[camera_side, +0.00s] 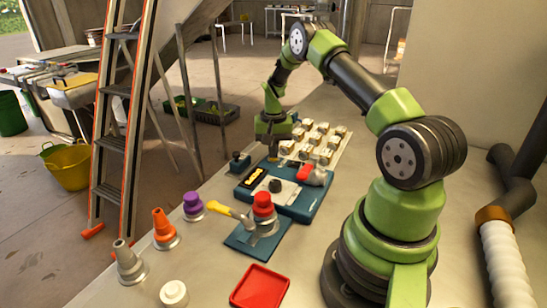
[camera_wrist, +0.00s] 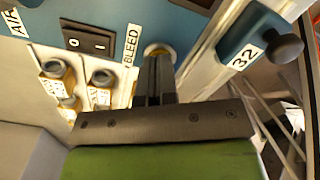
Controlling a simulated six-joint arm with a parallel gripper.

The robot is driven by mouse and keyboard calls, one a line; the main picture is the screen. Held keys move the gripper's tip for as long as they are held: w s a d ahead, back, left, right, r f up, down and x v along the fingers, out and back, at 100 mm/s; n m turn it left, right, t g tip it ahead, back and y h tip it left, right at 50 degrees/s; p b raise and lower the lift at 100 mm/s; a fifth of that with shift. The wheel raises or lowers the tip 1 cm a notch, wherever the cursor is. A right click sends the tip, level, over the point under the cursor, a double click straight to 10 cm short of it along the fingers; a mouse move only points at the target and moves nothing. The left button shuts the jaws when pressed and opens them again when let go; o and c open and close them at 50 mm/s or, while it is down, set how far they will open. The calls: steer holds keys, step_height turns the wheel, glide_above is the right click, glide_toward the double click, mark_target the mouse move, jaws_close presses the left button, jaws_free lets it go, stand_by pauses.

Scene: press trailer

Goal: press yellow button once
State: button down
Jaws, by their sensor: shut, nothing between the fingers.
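My gripper (camera_side: 273,153) points down over the far edge of the blue panel (camera_side: 312,207) in the side view. In the wrist view the dark fingers of my gripper (camera_wrist: 157,58) are shut together and empty. Their tips lie over a round yellowish button with a pale ring (camera_wrist: 153,46), next to the label BLEED (camera_wrist: 131,46). The fingers cover most of this button. I cannot tell whether the tips touch it or whether it is pressed. In the side view the button is hidden behind my gripper.
A black rocker switch (camera_wrist: 90,40) and a blue block marked 32 (camera_wrist: 248,38) flank the fingers. Several pale boxed parts (camera_side: 316,143) stand behind the panel. A red mushroom knob (camera_side: 263,205), a purple knob (camera_side: 192,203) and a red tray (camera_side: 260,287) are nearer.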

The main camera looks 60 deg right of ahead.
steer(key=shift+f, duration=0.3)
stand_by(0.4)
step_height(320, 180, up, 11)
stand_by(1.0)
stand_by(1.4)
